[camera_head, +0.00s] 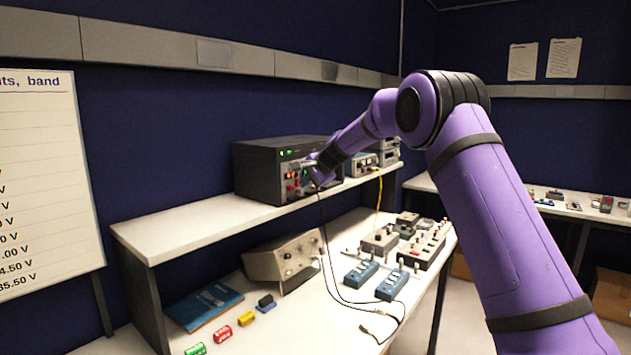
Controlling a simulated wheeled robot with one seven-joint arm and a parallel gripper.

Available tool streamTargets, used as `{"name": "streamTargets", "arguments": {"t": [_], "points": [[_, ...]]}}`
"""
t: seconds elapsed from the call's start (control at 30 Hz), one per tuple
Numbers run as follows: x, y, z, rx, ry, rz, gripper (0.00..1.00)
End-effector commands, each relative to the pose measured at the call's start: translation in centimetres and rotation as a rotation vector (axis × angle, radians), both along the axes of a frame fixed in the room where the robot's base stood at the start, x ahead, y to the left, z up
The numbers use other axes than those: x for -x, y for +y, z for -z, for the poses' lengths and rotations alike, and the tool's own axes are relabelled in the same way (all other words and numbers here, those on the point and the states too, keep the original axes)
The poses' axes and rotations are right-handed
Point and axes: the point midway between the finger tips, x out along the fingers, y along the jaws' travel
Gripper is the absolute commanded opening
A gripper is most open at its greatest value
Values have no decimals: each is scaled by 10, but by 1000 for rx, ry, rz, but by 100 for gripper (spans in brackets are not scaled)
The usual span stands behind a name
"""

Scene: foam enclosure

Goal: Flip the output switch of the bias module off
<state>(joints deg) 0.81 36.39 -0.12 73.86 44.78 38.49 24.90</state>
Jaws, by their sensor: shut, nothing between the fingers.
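A black instrument box (258,178) with small green displays stands on the raised shelf. I take it to hold the bias module, but its labels are too small to read. My gripper (305,166) is at the right part of its front panel, its fingers shut and empty. Small red and dark parts show on the panel by the gripper. The output switch cannot be made out; my gripper and wrist cover part of the panel. I cannot tell whether the fingertips touch it.
The shelf (190,222) is clear left of the box. Grey instruments (365,163) stand to its right. Dark leads hang from the panel to the bench below, which holds a beige box (283,258), blue boxes (361,272) and a blue book (205,304). A whiteboard (45,180) stands left.

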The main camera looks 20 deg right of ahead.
Motion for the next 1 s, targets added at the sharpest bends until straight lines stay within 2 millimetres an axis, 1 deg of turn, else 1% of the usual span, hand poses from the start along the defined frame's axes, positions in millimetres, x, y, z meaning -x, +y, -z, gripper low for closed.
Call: {"name": "streamTargets", "arguments": {"t": [0.2, 0.77, 1.0], "points": [[-7, 5, 1, 0, 0, 1, 0], [-10, 7, 3, -1, 0, 1, 0], [-10, 8, -2, 0, -1, 1, 0]]}}
